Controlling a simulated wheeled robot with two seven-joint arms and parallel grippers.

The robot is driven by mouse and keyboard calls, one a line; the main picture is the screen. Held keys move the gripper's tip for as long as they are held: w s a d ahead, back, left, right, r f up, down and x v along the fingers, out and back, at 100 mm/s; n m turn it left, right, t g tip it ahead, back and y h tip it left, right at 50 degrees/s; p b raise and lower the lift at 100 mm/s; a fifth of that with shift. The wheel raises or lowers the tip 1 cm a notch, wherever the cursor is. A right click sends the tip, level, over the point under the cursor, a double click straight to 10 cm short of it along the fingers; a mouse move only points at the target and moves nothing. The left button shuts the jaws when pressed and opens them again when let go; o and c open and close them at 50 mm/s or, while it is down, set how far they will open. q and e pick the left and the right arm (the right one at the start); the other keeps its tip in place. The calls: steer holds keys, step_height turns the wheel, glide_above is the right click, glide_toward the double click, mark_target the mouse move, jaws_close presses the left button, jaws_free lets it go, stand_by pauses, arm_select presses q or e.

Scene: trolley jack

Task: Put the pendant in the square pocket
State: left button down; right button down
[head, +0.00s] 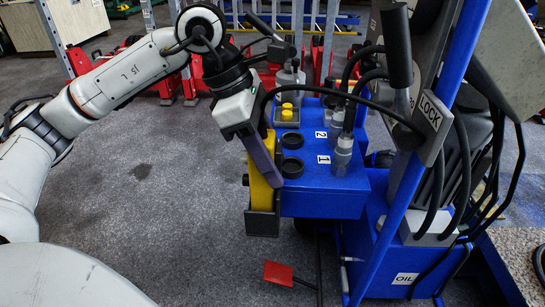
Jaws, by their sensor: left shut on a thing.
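The yellow pendant (260,190) is upright at the left side of the blue box. My left gripper (270,168) is shut on it from above, with a grey finger across its face. A grey square pocket (262,222) is on the left front corner of the box. The pendant's lower end meets the pocket's top and its tip is hidden; I cannot tell how deep it sits. A black cable loops from near the gripper to the right. My right gripper is not in view.
The blue box (322,203) has round sockets marked 1 and 2 and plugged connectors (342,152). A blue post (420,150) and a LOCK plate (430,115) stand at the right. A red pedal (278,273) is low in front. Floor at the left is clear.

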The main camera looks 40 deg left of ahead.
arm_select(q)
steer(key=shift+f, duration=0.2)
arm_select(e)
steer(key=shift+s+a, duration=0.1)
arm_select(q)
steer(key=c, duration=0.9)
jaws_free()
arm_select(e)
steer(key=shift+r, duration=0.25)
arm_select(q)
steer(key=p+v, duration=0.3)
steer(key=v, duration=0.7)
steer(key=shift+d, duration=0.1)
steer(key=shift+r, duration=0.2)
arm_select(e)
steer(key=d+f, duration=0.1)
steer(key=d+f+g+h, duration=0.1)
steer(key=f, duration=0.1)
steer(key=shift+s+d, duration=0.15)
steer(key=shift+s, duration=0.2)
